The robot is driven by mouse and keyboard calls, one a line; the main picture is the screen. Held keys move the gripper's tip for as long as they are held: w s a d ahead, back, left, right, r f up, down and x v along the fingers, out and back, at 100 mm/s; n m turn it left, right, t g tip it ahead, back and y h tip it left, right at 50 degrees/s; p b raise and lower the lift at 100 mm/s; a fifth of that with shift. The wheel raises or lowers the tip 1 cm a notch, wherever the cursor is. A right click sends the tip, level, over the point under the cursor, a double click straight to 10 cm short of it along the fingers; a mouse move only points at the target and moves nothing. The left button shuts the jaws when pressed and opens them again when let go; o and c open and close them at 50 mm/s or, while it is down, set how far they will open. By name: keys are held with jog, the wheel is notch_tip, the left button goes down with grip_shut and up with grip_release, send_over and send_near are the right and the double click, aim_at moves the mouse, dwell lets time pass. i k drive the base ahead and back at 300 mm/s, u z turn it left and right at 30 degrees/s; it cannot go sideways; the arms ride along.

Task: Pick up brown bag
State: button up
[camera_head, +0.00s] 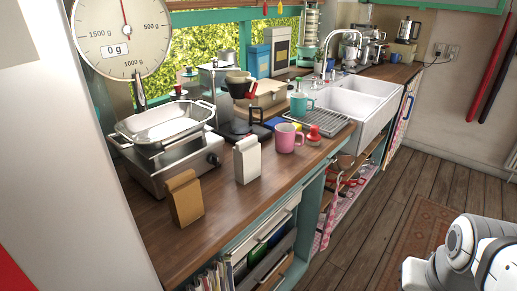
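The brown bag (185,198) stands upright on the near left part of the wooden counter, in front of a metal stove. A white bag (247,160) of similar shape stands to its right and a little farther back. Only part of my white arm shows, at the lower right, over the floor and well apart from the counter. My gripper cannot be seen in this view.
A pink mug (286,138) and a drying rack (318,122) stand to the right. The counter's front edge (262,219) is bare.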

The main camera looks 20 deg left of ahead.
aim_at(183, 193)
jog(key=i, duration=0.7)
jog(key=u, duration=2.35)
jog(key=k, duration=0.9)
jog(key=i, duration=0.9)
